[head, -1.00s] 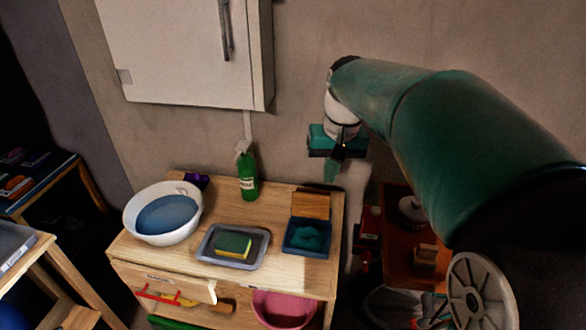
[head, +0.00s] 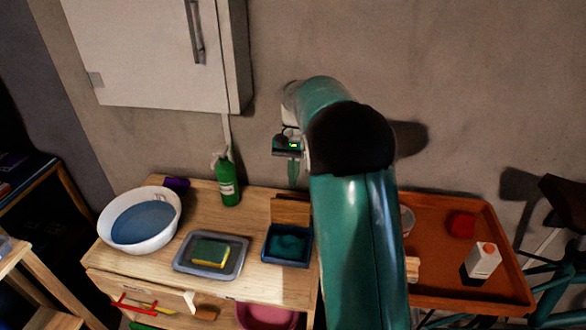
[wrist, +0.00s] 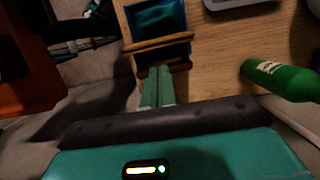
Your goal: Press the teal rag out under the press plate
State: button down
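The teal rag (head: 288,244) lies bunched in a small blue box (head: 284,262) on the wooden table. It also shows in the wrist view (wrist: 158,17). The wooden press plate (head: 290,210) stands raised at the back edge of the box, off the rag; in the wrist view it is seen nearly edge-on (wrist: 158,44). My gripper (head: 292,184) points down above and behind the plate. In the wrist view its two green fingers (wrist: 158,72) lie side by side with no visible gap, shut and empty, their tips close to the plate's back side. Contact cannot be told.
Left of the box are a grey tray (head: 181,263) with a sponge (head: 211,252), and a white basin (head: 112,235). A green bottle (head: 228,185) stands at the back. An orange tray table (head: 445,270) is at right. The wall (head: 400,60) is close behind; a white cabinet (head: 140,50) hangs there.

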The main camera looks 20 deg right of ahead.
aim_at(292, 196)
jog(key=x, duration=0.6)
jog(key=shift+s+f, duration=0.1)
jog(key=shift+s, duration=0.1)
jog(key=shift+s, duration=0.15)
jog(key=shift+a+t+h, duration=0.1)
jog(key=shift+t+h, duration=0.2)
